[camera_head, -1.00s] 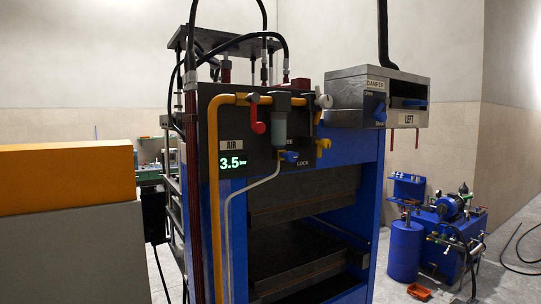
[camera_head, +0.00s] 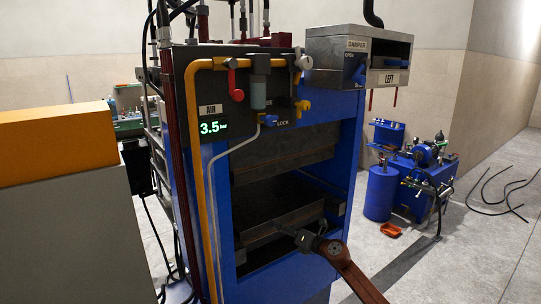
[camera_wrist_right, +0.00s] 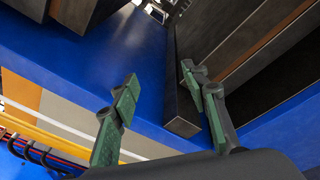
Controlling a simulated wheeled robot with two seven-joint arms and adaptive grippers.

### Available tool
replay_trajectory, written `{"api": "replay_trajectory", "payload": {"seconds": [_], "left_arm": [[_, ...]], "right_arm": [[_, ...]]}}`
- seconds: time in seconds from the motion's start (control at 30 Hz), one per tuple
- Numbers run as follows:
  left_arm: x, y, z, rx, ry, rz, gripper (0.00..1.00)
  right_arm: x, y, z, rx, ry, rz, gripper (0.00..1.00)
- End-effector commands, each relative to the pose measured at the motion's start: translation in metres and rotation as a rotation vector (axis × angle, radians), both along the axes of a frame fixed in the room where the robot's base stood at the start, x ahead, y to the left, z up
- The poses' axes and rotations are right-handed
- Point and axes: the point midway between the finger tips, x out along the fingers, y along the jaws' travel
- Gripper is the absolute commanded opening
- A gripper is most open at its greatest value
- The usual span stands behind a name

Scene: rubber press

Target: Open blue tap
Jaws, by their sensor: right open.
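The blue tap (camera_head: 268,119) is a small blue handle on a brass fitting below the grey air filter (camera_head: 259,92) on the press front, beside the word LOCK. My right gripper (camera_head: 287,232) is low in front of the press opening, well below and slightly right of the tap, and apart from it. In the right wrist view its green fingers (camera_wrist_right: 158,86) are spread with nothing held between them. The blue tap cannot be made out in the wrist view. My left gripper is not in view.
A red lever (camera_head: 234,80) and a yellow handle (camera_head: 302,106) sit near the tap. A yellow pipe (camera_head: 196,170) and a thin grey pipe (camera_head: 212,200) run down the front. The damper box (camera_head: 340,45) stands out at upper right. An orange-topped cabinet (camera_head: 55,146) stands left.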

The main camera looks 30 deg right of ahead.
Motion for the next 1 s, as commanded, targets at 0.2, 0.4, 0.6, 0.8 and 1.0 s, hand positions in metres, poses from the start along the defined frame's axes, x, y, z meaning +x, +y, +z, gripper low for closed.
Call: {"api": "replay_trajectory", "payload": {"seconds": [0.2,0.4,0.6,0.8,1.0], "left_arm": [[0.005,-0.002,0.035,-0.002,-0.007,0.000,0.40],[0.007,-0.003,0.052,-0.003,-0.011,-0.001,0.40],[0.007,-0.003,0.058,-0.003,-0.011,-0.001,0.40],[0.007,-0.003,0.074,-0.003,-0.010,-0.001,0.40],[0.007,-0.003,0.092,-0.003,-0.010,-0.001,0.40]], "right_arm": [[-0.045,0.052,0.263,-0.730,-0.245,0.089,0.42],[-0.102,0.062,0.396,-1.243,-0.334,0.005,0.42],[-0.123,0.060,0.436,-1.415,-0.345,-0.055,0.42],[-0.100,0.064,0.441,-1.419,-0.347,-0.057,0.42],[-0.069,0.067,0.441,-1.418,-0.347,-0.057,0.42]]}}
